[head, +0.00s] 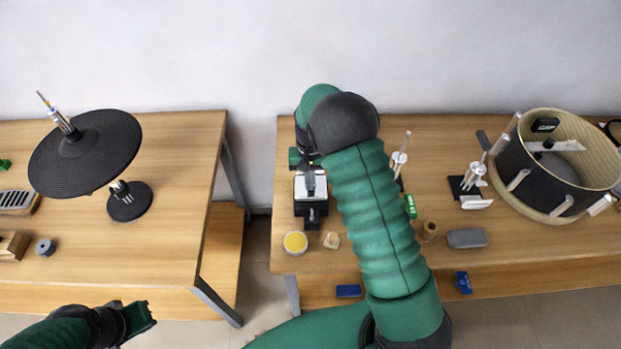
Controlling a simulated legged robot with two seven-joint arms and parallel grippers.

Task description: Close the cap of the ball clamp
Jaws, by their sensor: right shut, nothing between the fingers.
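I cannot tell for sure which part is the ball clamp. A small silver-white and black fixture (311,212) stands near the left end of the right table, and its cap cannot be made out. My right gripper (311,184) is over this fixture, small and partly hidden by my own wrist; it is shut and empty. Whether it touches the fixture is unclear. Another candidate is a black base with silver posts (470,185), farther right. My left gripper (146,313) is at the lower left, in front of the left table and away from the fixture; its finger opening is unclear.
The left table (170,240) holds a black disc pad (85,155). A gap separates the tables.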

